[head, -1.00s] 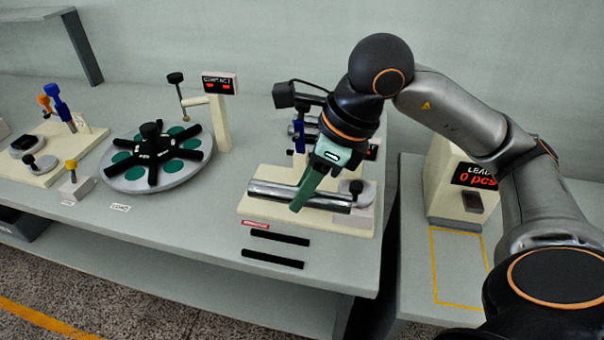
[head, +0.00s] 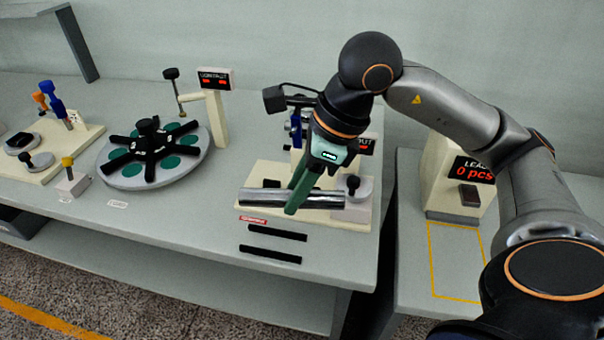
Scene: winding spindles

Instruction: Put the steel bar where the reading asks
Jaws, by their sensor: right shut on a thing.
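The shiny steel bar (head: 262,198) lies sideways in the jaws of my right gripper (head: 297,201), which comes down from above and is shut on it near the middle. The bar is over the cream fixture plate (head: 361,219); it looks raised off it, though the exact gap is hard to judge. A small dark display (head: 367,145) behind the gripper is partly hidden, with only "OUT" of its title showing, and I cannot read its value. My left gripper is not in view.
Two black strips (head: 277,233) lie in front of the fixture. A round turntable (head: 191,166) with black arms and green pads stands left, beside a "CONTACT" display (head: 215,78). On the right table are a "0 pcs" display (head: 474,170) and an empty yellow outline (head: 456,299).

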